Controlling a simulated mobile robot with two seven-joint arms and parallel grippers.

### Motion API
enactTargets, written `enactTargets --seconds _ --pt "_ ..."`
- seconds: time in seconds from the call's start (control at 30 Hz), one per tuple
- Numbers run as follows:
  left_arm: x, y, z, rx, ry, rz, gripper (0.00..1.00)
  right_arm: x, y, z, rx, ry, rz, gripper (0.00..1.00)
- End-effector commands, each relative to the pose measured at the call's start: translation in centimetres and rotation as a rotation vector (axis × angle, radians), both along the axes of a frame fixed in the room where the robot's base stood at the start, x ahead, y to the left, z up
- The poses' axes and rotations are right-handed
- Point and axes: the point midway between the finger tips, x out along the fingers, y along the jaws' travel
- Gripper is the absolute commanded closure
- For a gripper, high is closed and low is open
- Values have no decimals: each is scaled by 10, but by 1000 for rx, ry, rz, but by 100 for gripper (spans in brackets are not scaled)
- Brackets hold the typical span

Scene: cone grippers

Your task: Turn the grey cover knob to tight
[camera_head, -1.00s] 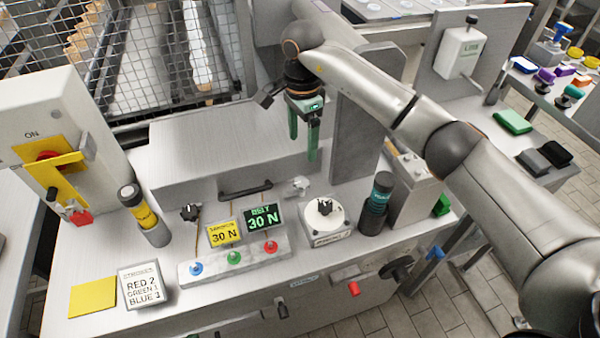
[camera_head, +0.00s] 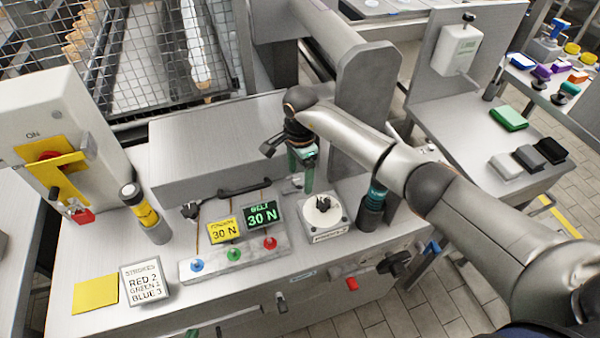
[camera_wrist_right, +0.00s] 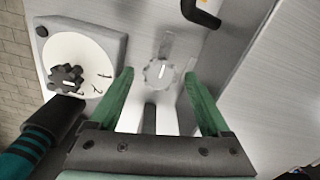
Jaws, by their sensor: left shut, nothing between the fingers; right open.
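The grey cover knob (camera_wrist_right: 158,73) is a scalloped round knob with a pale mark across it, seen in the right wrist view ahead of and between my fingertips. In the head view my right gripper (camera_head: 303,188) partly hides the knob (camera_head: 289,185), beside the black handle in front of the grey box. My right gripper (camera_wrist_right: 157,82) is open with green fingers pointing at the knob. A gap seems to remain, and I cannot tell if either finger touches it. Only a small green tip of my left gripper (camera_head: 192,333) shows at the bottom edge.
A white dial with a black knob (camera_head: 322,205) stands close to the right. A dark teal-banded cylinder (camera_head: 371,205) is beyond it. The black handle (camera_head: 244,188) lies left of the knob. Belt and tension displays (camera_head: 262,215) and a button strip (camera_head: 190,270) are in front.

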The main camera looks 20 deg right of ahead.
Motion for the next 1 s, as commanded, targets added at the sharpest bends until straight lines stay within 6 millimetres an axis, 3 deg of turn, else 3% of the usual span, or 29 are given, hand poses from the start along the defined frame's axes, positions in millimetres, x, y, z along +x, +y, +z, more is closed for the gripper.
enactTargets --seconds 0.07,0.8,1.0 --pt "0 0 0 0 0 0 100 0 0 0 0 0 0 19" --pt "0 0 0 -1 1 1 100 0 0 0 1 0 0 100" --pt "0 0 -1 -1 1 1 100 0 0 0 0 0 -8 100"
